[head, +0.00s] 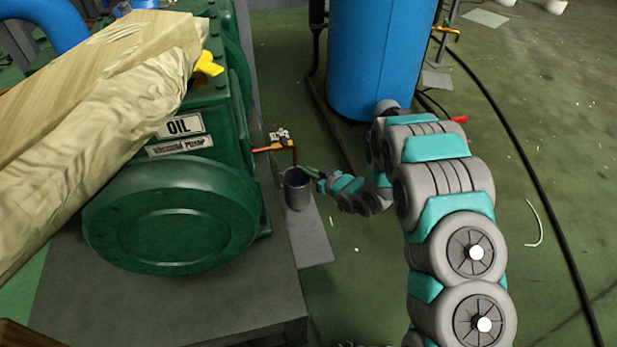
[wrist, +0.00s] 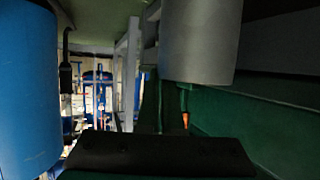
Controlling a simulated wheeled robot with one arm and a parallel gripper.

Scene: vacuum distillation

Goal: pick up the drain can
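The drain can (head: 298,192) is a small grey, open-topped cylinder. It stands upright on a narrow grey plate beside the green pump, under a thin drain pipe (head: 295,156). My gripper (head: 313,174) is at the right side of the can, close to its rim. I cannot tell whether it touches the can. In the wrist view, a large grey cylinder that looks like the can (wrist: 200,40) fills the upper right, cut off by the top edge. A dark bar, likely part of my gripper, spans the bottom. The finger opening is too small and hidden to judge.
The green pump (head: 175,215) with an oil label stands left of the can. A blue tank (head: 375,55) rises behind my arm and also shows in the wrist view (wrist: 28,90). A dark hose (head: 530,165) curves across the floor at right. Open floor lies front right.

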